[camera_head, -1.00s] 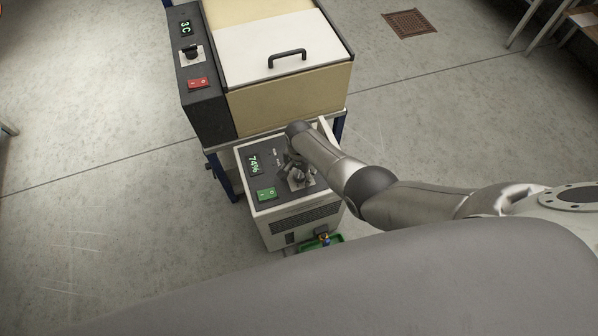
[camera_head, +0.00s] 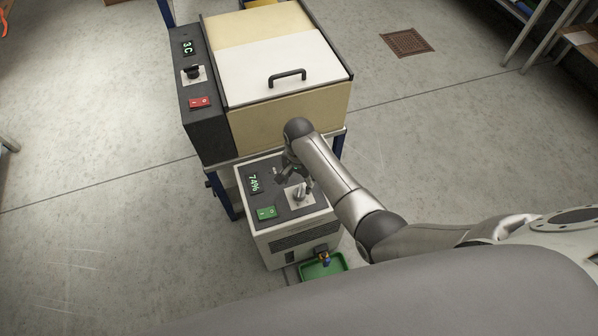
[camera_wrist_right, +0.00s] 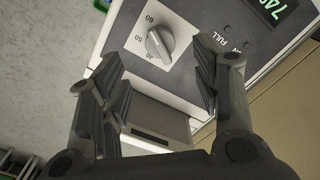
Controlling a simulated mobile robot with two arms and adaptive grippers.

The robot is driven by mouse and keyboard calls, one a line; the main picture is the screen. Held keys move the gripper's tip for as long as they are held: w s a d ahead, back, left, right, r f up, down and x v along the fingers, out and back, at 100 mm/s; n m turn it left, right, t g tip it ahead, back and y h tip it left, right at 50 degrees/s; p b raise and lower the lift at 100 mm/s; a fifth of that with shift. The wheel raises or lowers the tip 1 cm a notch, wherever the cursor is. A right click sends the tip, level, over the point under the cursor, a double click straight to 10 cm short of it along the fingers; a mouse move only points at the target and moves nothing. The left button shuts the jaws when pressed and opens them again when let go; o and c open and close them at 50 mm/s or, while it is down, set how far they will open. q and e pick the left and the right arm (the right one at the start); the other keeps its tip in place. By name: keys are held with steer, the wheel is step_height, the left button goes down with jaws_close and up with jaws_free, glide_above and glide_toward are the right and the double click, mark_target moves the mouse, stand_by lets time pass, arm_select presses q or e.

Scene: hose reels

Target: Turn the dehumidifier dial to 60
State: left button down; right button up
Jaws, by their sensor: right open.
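The dehumidifier (camera_head: 295,222) is a pale box with a dark top panel, a green 74% display (camera_head: 254,183) and a green switch (camera_head: 267,213). Its dial (camera_head: 299,193) is a grey knob on a white plate. In the right wrist view the dial (camera_wrist_right: 160,42) shows marks 60, 50 and 40 around it; which mark the knob points to is unclear. My right gripper (camera_head: 290,174) is open and empty, just behind the dial in the head view. In the wrist view its fingers (camera_wrist_right: 160,60) stand apart either side of the knob, not touching it. My left gripper is out of view.
A larger cabinet (camera_head: 200,138) with a 3C display, a red switch and a handled white lid (camera_head: 255,65) stands on a blue-legged stand close behind. A green tray (camera_head: 335,268) lies on the floor in front of the dehumidifier. The floor to the left is open.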

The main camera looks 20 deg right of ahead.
steer(key=shift+r, duration=1.75)
